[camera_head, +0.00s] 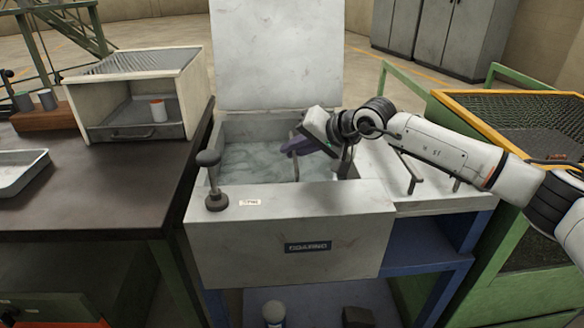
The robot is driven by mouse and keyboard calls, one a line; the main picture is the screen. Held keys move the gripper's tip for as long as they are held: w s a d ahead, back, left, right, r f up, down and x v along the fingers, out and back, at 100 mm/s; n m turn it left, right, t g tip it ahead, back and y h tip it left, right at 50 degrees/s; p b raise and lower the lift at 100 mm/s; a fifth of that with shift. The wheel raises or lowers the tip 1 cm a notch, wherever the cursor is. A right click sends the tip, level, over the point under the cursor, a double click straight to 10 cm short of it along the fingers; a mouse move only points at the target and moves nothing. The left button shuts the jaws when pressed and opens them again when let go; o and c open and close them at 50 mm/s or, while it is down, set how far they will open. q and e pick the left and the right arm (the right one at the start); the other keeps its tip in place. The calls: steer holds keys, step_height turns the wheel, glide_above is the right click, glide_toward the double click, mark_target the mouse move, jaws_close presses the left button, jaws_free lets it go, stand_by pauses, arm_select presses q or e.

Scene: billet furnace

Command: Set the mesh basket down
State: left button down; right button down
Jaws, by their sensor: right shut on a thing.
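My right gripper (300,146) reaches in from the right over the open tank (290,240). Its jaws are shut on what looks like the upright handle (297,165) of the mesh basket. The basket's body is hidden behind the tank's front wall and my wrist, so I cannot tell whether it touches the tank floor. Pale, cloudy liquid (250,163) shows inside the tank. My left gripper is not in view.
The tank's raised lid (278,60) stands behind it. A black knob (208,160) rises at the front left corner. A yellow-rimmed mesh-topped cart (480,105) stands right. The dark bench (90,195) at left holds an open box (140,95) and a tray (22,168).

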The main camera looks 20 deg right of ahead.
steer(key=shift+f, duration=1.8)
steer(key=c, duration=2.3)
jaws_free()
steer(key=shift+f, duration=0.2)
steer(key=o, duration=0.4)
steer(key=shift+r, duration=0.2)
steer(key=v, duration=1.2)
steer(key=shift+a, duration=0.1)
